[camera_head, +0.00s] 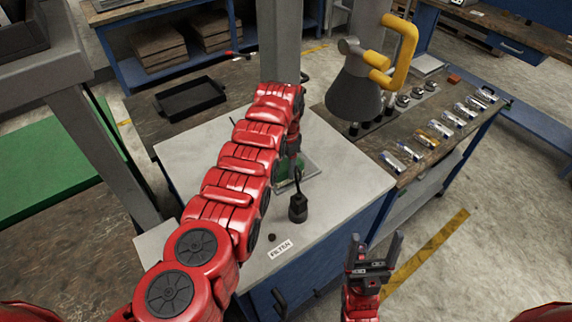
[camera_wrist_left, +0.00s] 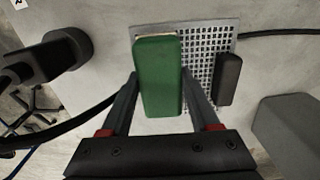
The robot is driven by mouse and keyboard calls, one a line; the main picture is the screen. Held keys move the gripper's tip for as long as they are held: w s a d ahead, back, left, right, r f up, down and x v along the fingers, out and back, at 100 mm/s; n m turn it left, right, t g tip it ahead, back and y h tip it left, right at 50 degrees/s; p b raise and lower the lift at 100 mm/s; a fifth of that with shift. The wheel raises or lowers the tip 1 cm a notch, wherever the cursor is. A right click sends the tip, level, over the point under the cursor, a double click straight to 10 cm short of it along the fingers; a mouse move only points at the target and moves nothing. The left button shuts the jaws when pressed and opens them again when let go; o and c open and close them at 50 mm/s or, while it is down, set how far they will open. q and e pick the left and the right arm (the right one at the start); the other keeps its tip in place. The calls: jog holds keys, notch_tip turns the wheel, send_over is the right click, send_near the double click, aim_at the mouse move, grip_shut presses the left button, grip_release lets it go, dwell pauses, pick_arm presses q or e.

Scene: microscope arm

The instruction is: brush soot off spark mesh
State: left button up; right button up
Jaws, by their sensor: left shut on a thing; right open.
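The spark mesh (camera_wrist_left: 206,62), a pale metal grid with dark square holes, lies flat on the grey bench top; its edge also shows in the head view (camera_head: 311,167). My left gripper (camera_wrist_left: 159,85) is shut on a green block, likely the brush (camera_wrist_left: 157,62), held over the left part of the mesh. The block hides that part, and contact with the mesh cannot be told. A small dark block (camera_wrist_left: 229,78) sits at the mesh's right side. In the head view my left arm mostly covers the brush. My right gripper (camera_head: 372,256) is open and empty in front of the bench.
A black plug-like piece with a cable (camera_head: 298,208) stands near the mesh, beside a label (camera_head: 281,249) and a small dark knob (camera_head: 272,237). A black tray (camera_head: 190,98) lies behind left. A grey cone with yellow handles (camera_head: 356,88) and several small metal parts (camera_head: 427,139) are at right.

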pick_arm(q)
jog(key=shift+s+a+r+p, duration=0.15)
jog(key=shift+s+a+p, duration=0.15)
jog(key=shift+p, duration=0.95)
jog(key=shift+s+a+p, duration=0.25)
jog(key=shift+a+p, duration=0.2)
jog(key=shift+p, duration=0.55)
jog(key=shift+s+a+p, duration=0.15)
jog(key=shift+a+p, duration=0.15)
jog(key=shift+p, duration=0.1)
